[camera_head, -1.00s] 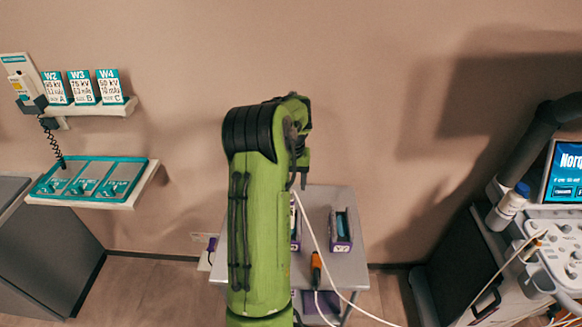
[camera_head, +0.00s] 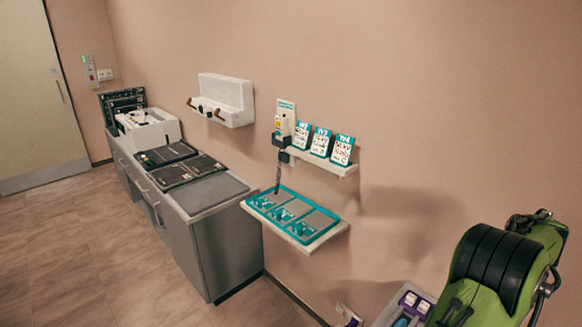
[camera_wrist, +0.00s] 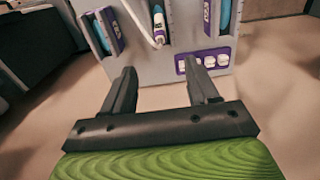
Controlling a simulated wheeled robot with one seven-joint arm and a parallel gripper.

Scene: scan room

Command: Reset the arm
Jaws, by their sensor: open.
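My green arm shows at the lower right of the head view, folded in front of the wall. My gripper (camera_wrist: 162,88) shows in the wrist view with its two dark fingers apart and nothing between them. Beyond the fingertips in the wrist view stands a grey cart (camera_wrist: 150,68). It bears purple-and-teal holders, a white-and-dark handheld piece (camera_wrist: 159,22) with a white cable, and a purple strip with white pieces (camera_wrist: 203,63). The gripper is apart from these. In the head view the gripper itself is not visible.
A teal-framed tray (camera_head: 292,214) sits on a wall shelf, below a shelf of labelled cards (camera_head: 320,142). A grey cabinet (camera_head: 228,245) with dark cassettes (camera_head: 187,172) stands left. A white wall holder (camera_head: 226,100) hangs above. Open floor (camera_head: 110,255) lies at the lower left, with a door (camera_head: 30,100) beyond.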

